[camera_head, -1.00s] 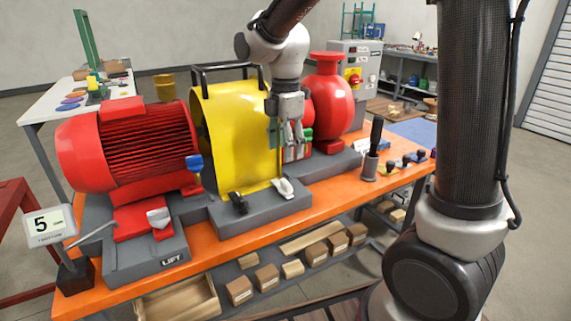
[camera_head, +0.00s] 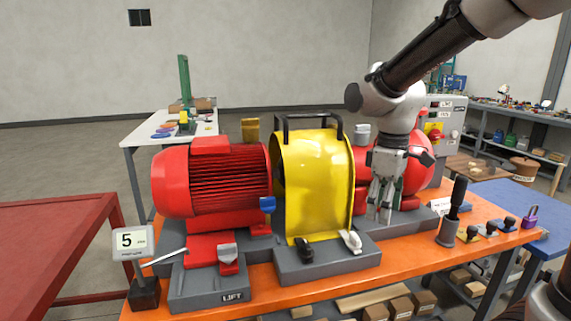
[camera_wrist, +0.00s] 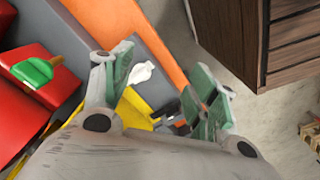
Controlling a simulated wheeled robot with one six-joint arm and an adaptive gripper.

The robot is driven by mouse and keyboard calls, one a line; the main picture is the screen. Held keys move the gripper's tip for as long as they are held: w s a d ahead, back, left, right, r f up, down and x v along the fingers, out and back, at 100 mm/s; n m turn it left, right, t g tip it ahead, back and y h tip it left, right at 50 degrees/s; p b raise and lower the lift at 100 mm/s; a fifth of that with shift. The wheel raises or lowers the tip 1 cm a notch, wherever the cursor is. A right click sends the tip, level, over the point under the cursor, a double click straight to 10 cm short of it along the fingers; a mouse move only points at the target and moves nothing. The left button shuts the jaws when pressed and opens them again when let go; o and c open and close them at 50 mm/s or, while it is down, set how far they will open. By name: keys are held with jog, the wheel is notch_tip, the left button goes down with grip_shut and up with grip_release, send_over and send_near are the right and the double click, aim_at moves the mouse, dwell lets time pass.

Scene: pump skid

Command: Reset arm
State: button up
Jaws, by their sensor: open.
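My gripper (camera_head: 382,205) hangs from my arm in front of the red pump (camera_head: 416,178), to the right of the yellow guard (camera_head: 318,180). Its fingers are spread with nothing between them. In the wrist view the two green-padded fingers of my gripper (camera_wrist: 158,95) stand apart. The white latch (camera_wrist: 141,74) shows between them, below on the grey base. The same white latch in the head view (camera_head: 351,241) sits at the foot of the guard beside a black latch (camera_head: 305,248).
A red motor (camera_head: 212,180) stands left on the orange bench (camera_head: 250,276). A black-handled tool in a grey holder (camera_head: 452,215) and small black knobs stand right. A display reading 5 (camera_head: 132,241) is at front left. Cardboard boxes (camera_head: 400,308) lie below.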

jog(key=s+d+r+m+t, duration=0.2)
jog(key=s+d+r+m, duration=0.1)
jog(key=s+d+m, duration=0.2)
jog(key=s+d+r+m+t, duration=0.2)
jog(key=s+d+m, duration=0.3)
jog(key=s+d, duration=0.3)
jog(key=shift+s+r+t, duration=0.3)
jog(key=shift+s+r, duration=0.25)
jog(key=shift+s, duration=0.5)
jog(key=shift+d, duration=0.1)
